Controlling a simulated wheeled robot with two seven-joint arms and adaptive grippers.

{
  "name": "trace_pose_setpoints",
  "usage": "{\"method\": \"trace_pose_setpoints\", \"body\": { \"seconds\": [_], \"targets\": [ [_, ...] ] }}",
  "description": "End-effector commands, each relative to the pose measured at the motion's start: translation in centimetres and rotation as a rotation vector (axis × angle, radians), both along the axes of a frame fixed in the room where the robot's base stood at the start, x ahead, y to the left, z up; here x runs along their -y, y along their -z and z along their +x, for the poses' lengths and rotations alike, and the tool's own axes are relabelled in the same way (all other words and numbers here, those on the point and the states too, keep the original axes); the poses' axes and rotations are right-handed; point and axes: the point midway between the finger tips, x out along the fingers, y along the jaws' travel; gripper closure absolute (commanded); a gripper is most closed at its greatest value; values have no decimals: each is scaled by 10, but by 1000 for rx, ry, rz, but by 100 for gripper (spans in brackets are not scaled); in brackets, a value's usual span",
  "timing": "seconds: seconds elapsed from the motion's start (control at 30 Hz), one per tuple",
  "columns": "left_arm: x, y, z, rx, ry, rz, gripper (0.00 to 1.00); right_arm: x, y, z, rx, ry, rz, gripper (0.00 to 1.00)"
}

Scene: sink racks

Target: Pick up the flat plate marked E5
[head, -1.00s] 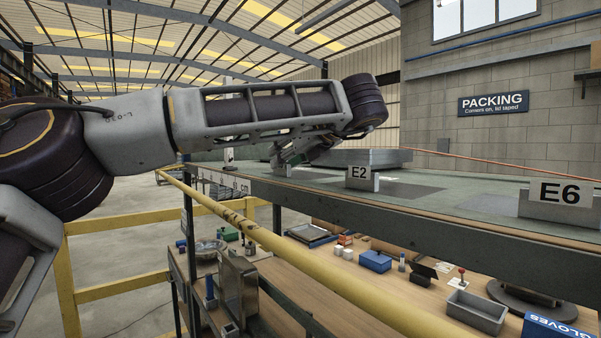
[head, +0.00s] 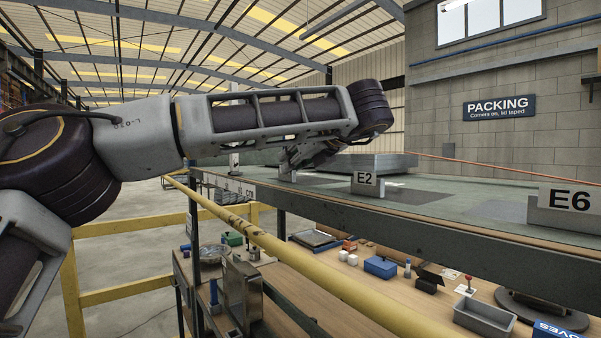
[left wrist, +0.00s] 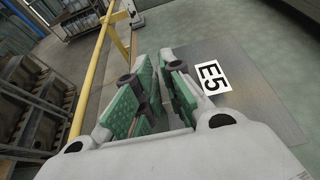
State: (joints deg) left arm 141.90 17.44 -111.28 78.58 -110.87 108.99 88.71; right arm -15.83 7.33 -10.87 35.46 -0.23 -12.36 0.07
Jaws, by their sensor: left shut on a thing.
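The flat plate marked E5 (left wrist: 258,108) is a thin grey sheet with a white E5 label (left wrist: 211,77) in the left wrist view. It lies against the greenish bench top, right of and behind my fingers. My left gripper (left wrist: 155,95), with green pads, is shut at the plate's left side. The contact itself is hidden between the pads. In the head view my left gripper (head: 291,163) points down at the bench's far end, mostly behind my arm. I cannot make out the E5 label there. My right gripper is not in view.
Label blocks E2 (head: 368,184) and E6 (head: 572,208) stand along the bench edge. A flat grey stack (head: 372,162) lies behind the gripper. A yellow rail (head: 290,265) runs in front. A lower wooden shelf holds a blue box (head: 380,267) and a grey tray (head: 485,317).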

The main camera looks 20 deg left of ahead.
Motion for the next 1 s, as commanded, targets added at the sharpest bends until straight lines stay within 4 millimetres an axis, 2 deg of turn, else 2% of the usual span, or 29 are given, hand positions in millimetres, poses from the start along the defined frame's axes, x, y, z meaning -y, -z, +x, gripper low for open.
{"method": "trace_pose_setpoints", "body": {
  "seconds": [0.13,0.37,0.7,1.0],
  "targets": [
    [0,-3,0,2,-1,0,100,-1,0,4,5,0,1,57],
    [0,-16,0,4,-2,-1,100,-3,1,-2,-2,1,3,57],
    [0,-55,0,4,-1,-2,100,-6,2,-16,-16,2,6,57],
    [0,-88,0,3,-1,-1,100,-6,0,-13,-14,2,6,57]
  ]
}}
